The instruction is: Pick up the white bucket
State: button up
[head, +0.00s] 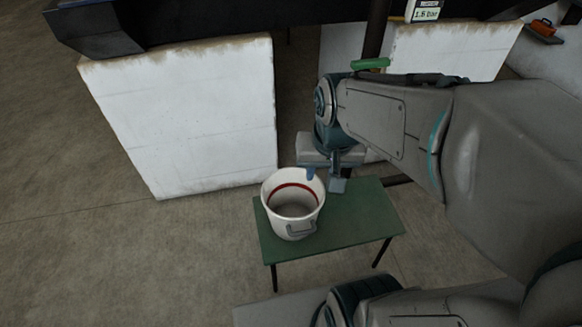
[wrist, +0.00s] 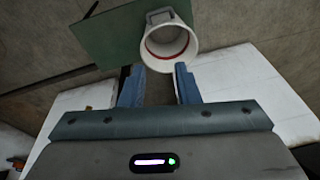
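The white bucket (head: 293,203) stands upright on a small green table (head: 345,222). It has a red band inside and a grey handle on its near side. My gripper (head: 325,180) is above the table at the bucket's far right rim, and in the head view I cannot tell whether it touches. In the wrist view the gripper (wrist: 158,84) is open, its two blue fingers apart with nothing between them. The bucket (wrist: 168,42) lies just beyond the fingertips there, its open mouth facing the camera. The green table (wrist: 110,32) shows behind it.
A large white block (head: 185,115) stands behind and left of the table. Another white block (head: 455,50) stands at the back right. A dark beam (head: 190,20) runs above them. The floor (head: 130,250) left of the table is clear.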

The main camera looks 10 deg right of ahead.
jog(key=w+d+f+m+b, duration=0.2)
jog(key=w+f+m+b, duration=0.15)
jog(key=f, duration=0.35)
jog(key=w+d+f+m+g+b, duration=0.1)
jog(key=w+f+m+b, duration=0.2)
jog(key=f, duration=0.5)
jog(key=w+d+f+m+b, duration=0.2)
jog(key=w+f+b, duration=0.1)
jog(key=w+f, duration=0.3)
jog(key=b, duration=0.1)
send_over(315, 210)
notch_tip(315, 210, down, 10)
jog(key=r, duration=0.1)
jog(key=shift+y, duration=0.3)
jog(key=shift+w+f+b, duration=0.1)
jog(key=shift+f+b, duration=0.7)
jog(key=shift+f, duration=2.4)
grip_shut()
